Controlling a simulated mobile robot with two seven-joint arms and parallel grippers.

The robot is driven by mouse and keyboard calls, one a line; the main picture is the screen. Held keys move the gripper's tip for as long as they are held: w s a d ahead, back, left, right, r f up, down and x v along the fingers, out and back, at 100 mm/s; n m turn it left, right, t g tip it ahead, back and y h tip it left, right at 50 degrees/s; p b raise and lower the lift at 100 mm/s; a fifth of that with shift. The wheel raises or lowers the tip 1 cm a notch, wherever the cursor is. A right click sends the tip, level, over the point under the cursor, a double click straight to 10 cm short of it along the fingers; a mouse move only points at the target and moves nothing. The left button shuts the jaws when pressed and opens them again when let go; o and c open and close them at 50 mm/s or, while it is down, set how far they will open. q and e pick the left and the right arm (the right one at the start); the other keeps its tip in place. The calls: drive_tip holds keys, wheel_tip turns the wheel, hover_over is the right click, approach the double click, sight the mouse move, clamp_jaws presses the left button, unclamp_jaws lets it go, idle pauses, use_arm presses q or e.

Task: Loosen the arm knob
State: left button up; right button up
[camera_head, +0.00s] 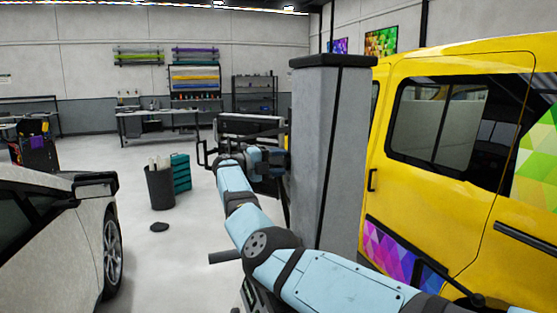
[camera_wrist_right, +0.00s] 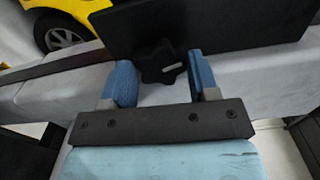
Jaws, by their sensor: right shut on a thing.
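The arm knob (camera_wrist_right: 160,66) is black and lobed, with a pale mark on its face. In the right wrist view it sits between the two blue finger pads of my right gripper (camera_wrist_right: 160,82), below a dark flat panel (camera_wrist_right: 225,22). My right gripper is shut on the knob. In the head view my right gripper (camera_head: 268,158) is at the left side of the grey post (camera_head: 328,165), just below a dark-framed unit (camera_head: 250,126). The knob is too small to make out there. My left gripper is in neither view.
A yellow van (camera_head: 435,190) stands close on the right, behind the post. A silver car (camera_head: 50,235) is at the left. A dark bin (camera_head: 159,188) and a teal drawer unit (camera_head: 181,172) stand on the floor. A workbench (camera_head: 160,115) is at the back.

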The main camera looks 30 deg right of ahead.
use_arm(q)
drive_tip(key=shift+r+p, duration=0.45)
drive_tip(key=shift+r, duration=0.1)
use_arm(e)
drive_tip(key=shift+n, duration=1.3)
drive_tip(key=o, duration=0.9)
drive_tip(key=shift+d, duration=0.1)
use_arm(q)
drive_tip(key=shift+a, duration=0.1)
